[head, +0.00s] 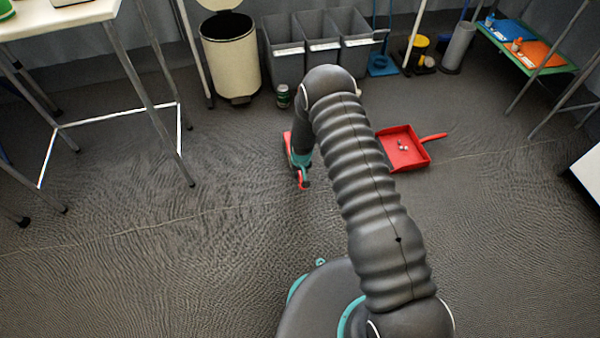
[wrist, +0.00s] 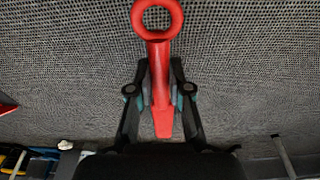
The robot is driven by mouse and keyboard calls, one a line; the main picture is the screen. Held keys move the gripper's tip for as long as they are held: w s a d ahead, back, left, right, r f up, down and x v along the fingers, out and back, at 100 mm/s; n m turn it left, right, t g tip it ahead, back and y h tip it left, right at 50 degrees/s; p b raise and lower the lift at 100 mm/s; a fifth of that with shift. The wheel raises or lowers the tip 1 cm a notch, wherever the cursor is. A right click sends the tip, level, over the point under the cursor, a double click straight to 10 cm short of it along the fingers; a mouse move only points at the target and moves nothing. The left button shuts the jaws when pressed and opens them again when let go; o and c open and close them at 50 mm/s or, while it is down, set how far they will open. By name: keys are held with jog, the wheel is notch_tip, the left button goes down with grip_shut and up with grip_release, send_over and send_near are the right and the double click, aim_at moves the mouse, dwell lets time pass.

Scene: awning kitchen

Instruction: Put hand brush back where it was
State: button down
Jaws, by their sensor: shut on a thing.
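The red hand brush (wrist: 160,50) is in my gripper (wrist: 161,88) in the wrist view. The jaws are shut on its handle, and the ring at the handle's end points to the top of the picture. In the head view my gripper (head: 300,158) is low over the floor, left of the red dustpan. Red parts of the brush (head: 303,181) show beside it. My arm and gripper hide much of the brush, and I cannot tell whether it touches the floor. The red dustpan (head: 412,160) lies on the floor with a few small pale bits in it.
A cream pedal bin (head: 230,58) and grey open bins (head: 320,50) stand along the back. A green can (head: 283,96) is in front of them. A white-topped table (head: 60,16) is at left. A rack with blue and orange trays (head: 540,54) is at right. The near floor is clear.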

jog(key=shift+f, duration=0.1)
jog(key=c, duration=1.1)
grip_release()
